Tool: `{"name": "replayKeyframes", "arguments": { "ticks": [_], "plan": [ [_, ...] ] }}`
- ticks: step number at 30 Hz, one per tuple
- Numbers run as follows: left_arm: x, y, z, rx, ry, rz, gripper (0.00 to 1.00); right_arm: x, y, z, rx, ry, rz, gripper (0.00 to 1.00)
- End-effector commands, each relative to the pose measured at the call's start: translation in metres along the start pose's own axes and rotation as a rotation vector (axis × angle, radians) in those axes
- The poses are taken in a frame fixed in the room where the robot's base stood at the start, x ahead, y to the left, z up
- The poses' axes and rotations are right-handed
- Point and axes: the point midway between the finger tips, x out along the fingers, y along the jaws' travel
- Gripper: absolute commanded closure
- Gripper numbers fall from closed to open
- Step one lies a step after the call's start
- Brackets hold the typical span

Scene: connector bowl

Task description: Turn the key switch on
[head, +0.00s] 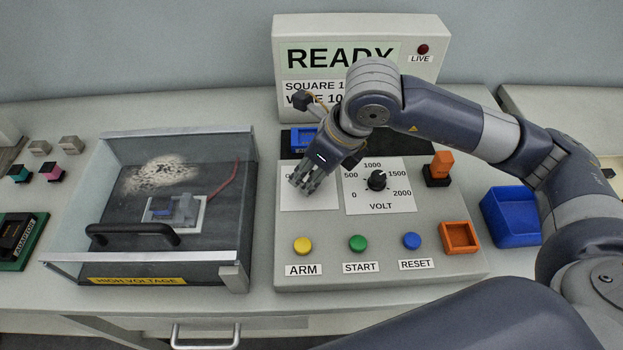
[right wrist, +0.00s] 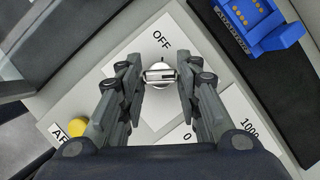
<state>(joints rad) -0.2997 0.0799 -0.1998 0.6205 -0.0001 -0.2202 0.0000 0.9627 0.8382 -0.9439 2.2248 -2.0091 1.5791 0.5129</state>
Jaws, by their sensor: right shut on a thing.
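The key switch (right wrist: 160,75) is a round silver knob with a bar across it. It sits on a white plate (right wrist: 122,58) marked OFF. In the right wrist view it lies between the fingertips of my right gripper (right wrist: 160,80), which is shut on it. The bar lies crosswise in that view, and the OFF mark is just above it. In the head view my right gripper (head: 313,186) comes down on the white plate left of the VOLT dial and hides the switch. My left gripper is not in view.
The VOLT dial (head: 377,180) is close on the right. ARM (head: 303,245), START (head: 357,243) and RESET (head: 411,241) buttons line the panel front. A display (head: 361,60) reading READY stands behind. A HIGH VOLTAGE box (head: 100,175) with a black handle is at left.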

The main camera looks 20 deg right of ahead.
Motion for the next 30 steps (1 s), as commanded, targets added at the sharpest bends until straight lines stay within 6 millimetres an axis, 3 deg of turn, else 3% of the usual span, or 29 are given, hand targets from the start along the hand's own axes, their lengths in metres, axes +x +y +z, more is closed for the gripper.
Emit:
{"name": "replayKeyframes", "arguments": {
  "ticks": [9,27,28,30],
  "plan": [
    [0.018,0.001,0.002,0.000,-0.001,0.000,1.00,0.001,0.001,0.001,0.131,-0.003,-0.055,0.92],
    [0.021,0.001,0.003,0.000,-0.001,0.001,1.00,-0.001,0.000,0.001,0.168,-0.002,-0.070,0.92],
    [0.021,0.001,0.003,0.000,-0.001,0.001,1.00,-0.001,0.000,0.001,0.168,-0.002,-0.070,0.64],
    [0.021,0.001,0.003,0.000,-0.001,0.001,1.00,-0.001,0.000,0.001,0.167,-0.002,-0.070,0.48]
  ]
}}
